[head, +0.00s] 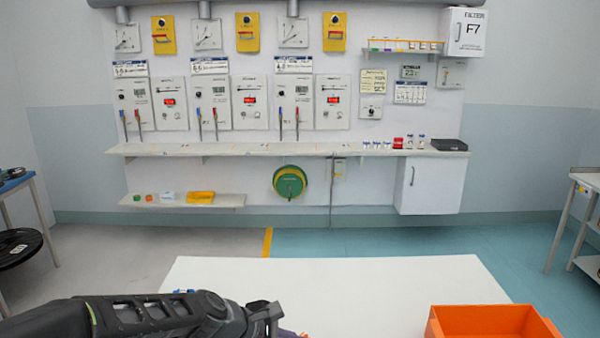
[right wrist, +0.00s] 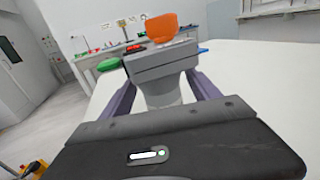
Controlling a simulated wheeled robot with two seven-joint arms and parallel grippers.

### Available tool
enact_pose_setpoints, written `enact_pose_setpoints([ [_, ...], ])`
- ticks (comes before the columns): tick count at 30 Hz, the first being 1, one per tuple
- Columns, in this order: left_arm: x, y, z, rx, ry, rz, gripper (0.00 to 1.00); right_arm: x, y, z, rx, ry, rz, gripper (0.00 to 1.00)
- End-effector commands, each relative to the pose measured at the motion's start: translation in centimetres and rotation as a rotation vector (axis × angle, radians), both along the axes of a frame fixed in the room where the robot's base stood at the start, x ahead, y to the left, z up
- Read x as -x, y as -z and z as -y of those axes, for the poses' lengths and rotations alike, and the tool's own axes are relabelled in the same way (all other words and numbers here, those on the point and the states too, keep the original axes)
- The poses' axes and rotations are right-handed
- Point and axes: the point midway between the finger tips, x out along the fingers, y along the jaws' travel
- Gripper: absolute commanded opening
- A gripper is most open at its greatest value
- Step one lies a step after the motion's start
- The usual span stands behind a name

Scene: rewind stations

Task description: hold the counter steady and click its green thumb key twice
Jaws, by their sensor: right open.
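In the right wrist view the counter (right wrist: 160,66) is a grey block on a pale narrower stem. A green thumb key (right wrist: 108,65) sticks out at its left, a red part (right wrist: 135,48) shows on top, and a blue tip (right wrist: 203,50) at its right. My right gripper (right wrist: 158,88) is open, its purple fingers on either side of the stem; I cannot tell whether they touch it. In the head view my left gripper (head: 268,318) is low over the white table, its fingertips mostly cut off by the lower edge. The counter is not clearly visible there.
The white table (head: 330,285) is mostly bare. An orange crate (head: 492,322) stands at its right front; an orange object (right wrist: 162,27) shows behind the counter in the wrist view. A wall shelf (head: 290,149) lies beyond.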

Motion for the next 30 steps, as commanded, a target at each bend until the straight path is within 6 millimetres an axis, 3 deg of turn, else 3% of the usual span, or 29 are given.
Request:
enact_pose_setpoints([
  [5,0.0,0.0,0.0,0.000,0.000,0.000,0.00,0.6,0.0,2.0,0.002,0.003,-0.001,0.71],
  [18,0.0,0.0,0.0,0.000,0.000,0.000,0.00,3.5,0.1,9.8,0.002,0.003,-0.002,0.71],
  [23,0.0,0.0,0.0,0.000,0.000,0.000,0.00,4.0,0.0,10.9,0.001,0.002,0.000,0.71],
  [30,0.0,0.0,0.0,0.000,0.000,0.000,0.00,4.0,0.0,11.0,0.001,0.000,0.000,0.71],
])
